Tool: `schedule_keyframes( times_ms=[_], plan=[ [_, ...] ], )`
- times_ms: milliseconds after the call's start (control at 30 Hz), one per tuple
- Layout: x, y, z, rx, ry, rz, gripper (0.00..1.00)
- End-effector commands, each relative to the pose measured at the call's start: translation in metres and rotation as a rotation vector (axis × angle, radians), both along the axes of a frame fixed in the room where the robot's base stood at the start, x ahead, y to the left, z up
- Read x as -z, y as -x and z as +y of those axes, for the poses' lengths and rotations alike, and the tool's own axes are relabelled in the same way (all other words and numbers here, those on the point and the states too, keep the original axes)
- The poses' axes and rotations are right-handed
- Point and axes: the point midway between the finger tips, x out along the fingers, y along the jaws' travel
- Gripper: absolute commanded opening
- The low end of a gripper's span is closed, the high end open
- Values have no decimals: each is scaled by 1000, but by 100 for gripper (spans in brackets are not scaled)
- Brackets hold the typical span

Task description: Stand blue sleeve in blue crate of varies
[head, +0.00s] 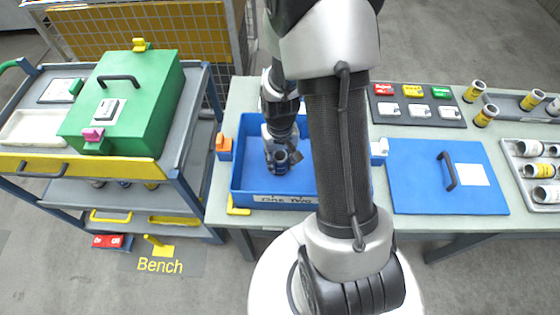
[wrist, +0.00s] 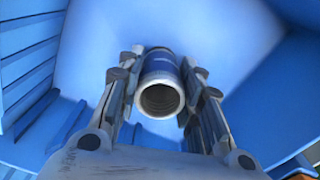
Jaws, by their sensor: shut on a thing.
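The blue crate (head: 243,188) stands open on the bench, with a label on its front wall. My gripper (head: 281,158) reaches down inside the left part of the crate. In the wrist view my gripper (wrist: 159,90) has its two fingers on either side of the blue sleeve (wrist: 160,68) and is shut on it. The sleeve has a blue band and a pale, hollow end facing the camera. In the head view the sleeve (head: 283,160) shows small and dark at the fingertips. The crate's blue floor (wrist: 205,35) lies beyond the sleeve; I cannot tell whether they touch.
A blue lid (head: 425,180) with a handle lies right of the crate. Several yellow-banded sleeves (head: 484,115) and a tray (head: 517,170) of sleeves are further right. A trolley with a green box (head: 140,85) stands at left. My arm hides the crate's right part.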

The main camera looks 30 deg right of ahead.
Motion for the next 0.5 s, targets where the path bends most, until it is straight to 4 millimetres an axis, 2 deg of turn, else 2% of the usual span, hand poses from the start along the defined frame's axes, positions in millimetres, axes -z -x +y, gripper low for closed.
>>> schedule_keyframes(
  times_ms=[333,367,500],
  plan=[
    [3,-1,0,0,1,-3,0],
    [3,-1,0,0,1,-2,35],
    [2,-1,0,0,1,-2,44]
  ],
)
